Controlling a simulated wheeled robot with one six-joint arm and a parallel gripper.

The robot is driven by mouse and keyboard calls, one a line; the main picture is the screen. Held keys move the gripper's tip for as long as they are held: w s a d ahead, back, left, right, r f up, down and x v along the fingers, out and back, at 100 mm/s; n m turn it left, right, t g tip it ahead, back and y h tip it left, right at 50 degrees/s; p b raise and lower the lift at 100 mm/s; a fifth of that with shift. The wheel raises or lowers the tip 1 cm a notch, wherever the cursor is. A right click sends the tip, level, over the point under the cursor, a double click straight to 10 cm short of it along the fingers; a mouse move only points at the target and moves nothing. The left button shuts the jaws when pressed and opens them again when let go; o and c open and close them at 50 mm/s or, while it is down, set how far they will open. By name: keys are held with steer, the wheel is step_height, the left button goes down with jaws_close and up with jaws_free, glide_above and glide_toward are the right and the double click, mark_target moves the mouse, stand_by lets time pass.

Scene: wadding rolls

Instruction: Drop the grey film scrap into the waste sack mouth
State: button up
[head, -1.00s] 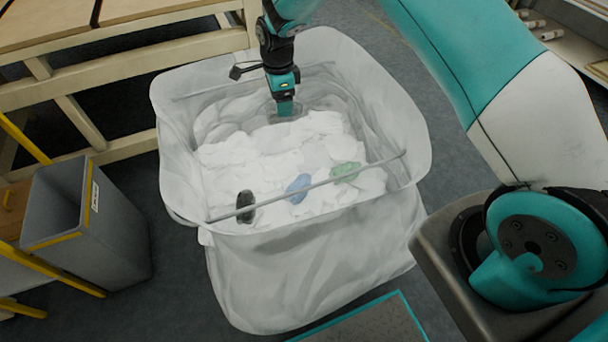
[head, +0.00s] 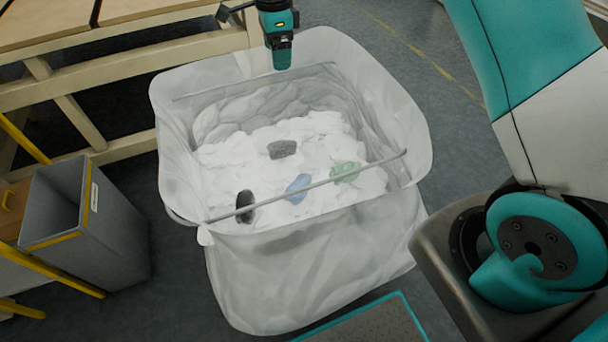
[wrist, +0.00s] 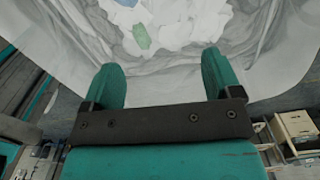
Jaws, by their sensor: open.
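The grey film scrap (head: 282,149) lies on top of the white wadding inside the waste sack (head: 290,270), toward the back of the middle. The sack is large, pale and translucent, with a wide open mouth. My gripper (head: 281,66) is above the sack's back rim, apart from the scrap. In the wrist view my gripper (wrist: 161,72) shows its two teal fingers spread, with nothing between them. I cannot make out the grey scrap in the wrist view.
A dark lump (head: 245,205), a blue lump (head: 299,188) and a green lump (head: 345,173) lie in the sack near a thin bar (head: 310,186) across its front. A grey bin (head: 90,220) stands left. A wooden bench (head: 110,70) stands behind.

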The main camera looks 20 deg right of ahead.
step_height(320, 180, up, 4)
steer(key=shift+r, duration=0.1)
stand_by(0.4)
